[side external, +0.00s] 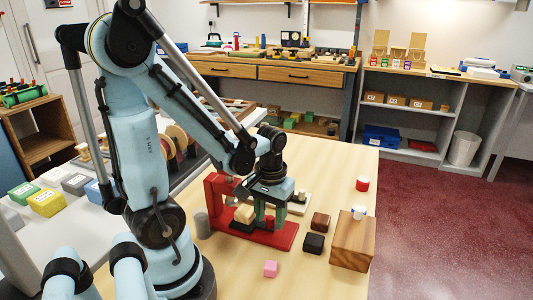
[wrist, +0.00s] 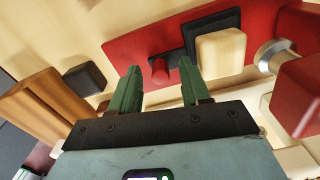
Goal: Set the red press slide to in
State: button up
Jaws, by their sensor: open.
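The red press (side external: 215,190) has an upright red frame and a flat red base (side external: 287,234); the base also shows in the wrist view (wrist: 128,48). A dark slide (wrist: 214,24) on the base carries a cream block (wrist: 221,52), which also shows in the side view (side external: 244,214). A red knob (wrist: 159,70) stands at the slide's end away from the metal ram (wrist: 270,55). My gripper (wrist: 160,78) is open, its green fingers on either side of the knob in the wrist view. I cannot tell whether they touch it. In the side view my gripper (side external: 264,218) is low over the base.
A wooden block (side external: 352,243) with a white cup (side external: 358,212) stands at the right. Black (side external: 314,244), brown (side external: 320,222) and pink (side external: 270,269) blocks lie near the base. A red-and-white cylinder (side external: 362,184) stands farther back. The table's front right is clear.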

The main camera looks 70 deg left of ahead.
notch_tip(320, 180, up, 12)
dwell(1.0)
